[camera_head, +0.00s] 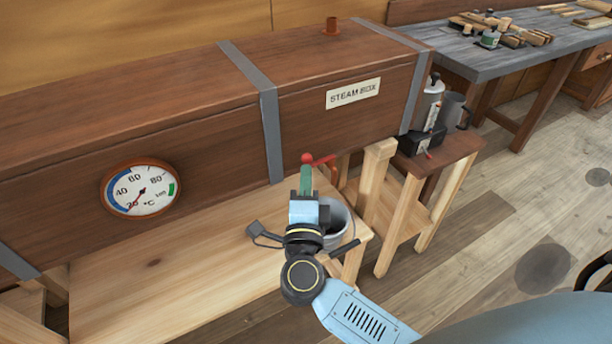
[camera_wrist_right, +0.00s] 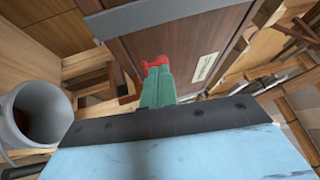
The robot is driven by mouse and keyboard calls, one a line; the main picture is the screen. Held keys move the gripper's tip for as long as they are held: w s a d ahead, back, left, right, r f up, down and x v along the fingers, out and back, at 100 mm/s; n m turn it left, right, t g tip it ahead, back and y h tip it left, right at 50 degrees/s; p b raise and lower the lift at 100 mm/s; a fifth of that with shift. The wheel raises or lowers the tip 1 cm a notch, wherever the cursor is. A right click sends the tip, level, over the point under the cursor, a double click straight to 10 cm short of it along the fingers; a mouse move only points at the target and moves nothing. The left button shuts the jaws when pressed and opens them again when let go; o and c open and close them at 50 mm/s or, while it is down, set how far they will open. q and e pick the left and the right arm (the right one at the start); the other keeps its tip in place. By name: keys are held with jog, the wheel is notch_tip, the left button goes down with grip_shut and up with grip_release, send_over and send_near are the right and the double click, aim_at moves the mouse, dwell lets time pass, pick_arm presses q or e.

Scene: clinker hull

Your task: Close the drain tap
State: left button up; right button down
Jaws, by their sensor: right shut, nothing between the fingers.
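The drain tap has a red lever (camera_head: 324,161) with a round red knob beside it, low on the front of the steam box (camera_head: 200,150). My right gripper (camera_head: 306,180) is in front of the tap, its green fingers shut with nothing between them. In the head view its tips overlap the red part, so I cannot tell whether they touch. In the right wrist view the red tap part (camera_wrist_right: 156,62) shows just beyond the green fingertips (camera_wrist_right: 157,85). The tap's body is hidden behind the gripper. My left gripper is not in view.
A grey bucket (camera_head: 337,212) stands under the tap, partly behind my right wrist. A round temperature gauge (camera_head: 141,189) is on the box front. A small wooden stand (camera_head: 452,152) with a metal canister is to the right. A workbench (camera_head: 490,62) with tools is at the back right.

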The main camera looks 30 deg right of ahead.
jog(key=shift+w+d, duration=0.15)
jog(key=shift+w, duration=0.1)
